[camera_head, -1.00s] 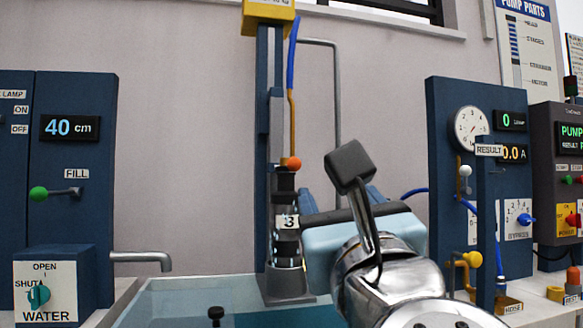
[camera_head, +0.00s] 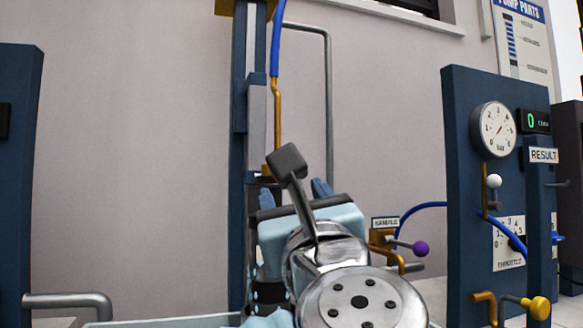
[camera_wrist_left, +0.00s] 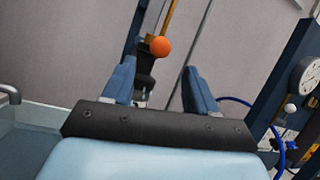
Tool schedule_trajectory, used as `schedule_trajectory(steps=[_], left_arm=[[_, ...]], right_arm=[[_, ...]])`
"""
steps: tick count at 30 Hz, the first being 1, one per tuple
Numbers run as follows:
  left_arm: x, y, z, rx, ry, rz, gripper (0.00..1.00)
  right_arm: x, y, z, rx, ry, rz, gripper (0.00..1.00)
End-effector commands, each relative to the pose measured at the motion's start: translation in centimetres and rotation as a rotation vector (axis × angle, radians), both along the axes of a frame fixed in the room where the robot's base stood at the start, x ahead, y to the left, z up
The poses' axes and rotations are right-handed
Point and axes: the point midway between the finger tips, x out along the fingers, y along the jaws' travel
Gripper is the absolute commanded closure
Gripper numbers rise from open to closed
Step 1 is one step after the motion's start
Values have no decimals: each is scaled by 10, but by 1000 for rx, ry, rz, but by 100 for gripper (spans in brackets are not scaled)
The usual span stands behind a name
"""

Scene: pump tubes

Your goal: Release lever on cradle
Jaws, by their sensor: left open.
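The lever's orange ball knob (camera_wrist_left: 160,47) stands out in the left wrist view, with a dark part (camera_wrist_left: 146,68) just below it. My left gripper (camera_wrist_left: 159,68) is open, with one blue finger to either side of the knob's line. The knob appears beyond the fingertips, and I see no contact. In the head view my left gripper (camera_head: 292,188) is in front of the blue upright column (camera_head: 240,150). My own wrist hides the knob and most of the cradle there. A black band (camera_head: 268,293) shows low beside my arm. My right gripper is not in view.
A blue panel (camera_head: 465,200) with a gauge (camera_head: 493,129) stands at the right. A purple-knobbed sample valve (camera_head: 420,248) is close to the right of my left gripper. A metal spout (camera_head: 70,300) is low at the left. A grey pipe (camera_head: 328,110) runs behind the column.

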Motion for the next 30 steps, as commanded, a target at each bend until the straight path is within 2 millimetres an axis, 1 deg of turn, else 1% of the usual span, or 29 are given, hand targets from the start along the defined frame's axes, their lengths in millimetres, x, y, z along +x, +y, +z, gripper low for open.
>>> schedule_trajectory(steps=[1,6,9,12,17,24,26,30], left_arm=[[11,4,9,-1,1,4,42],[45,13,23,1,1,3,42],[61,17,29,1,1,3,42],[71,20,32,0,0,1,42],[79,22,34,1,-1,1,42],[80,23,34,1,-1,1,42],[80,23,34,1,-1,1,50],[80,22,34,1,-1,1,71]], right_arm=[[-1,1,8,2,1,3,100],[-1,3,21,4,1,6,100],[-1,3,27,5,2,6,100],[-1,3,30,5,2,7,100],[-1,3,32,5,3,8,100],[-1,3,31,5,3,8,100],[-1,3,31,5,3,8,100],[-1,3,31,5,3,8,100]])
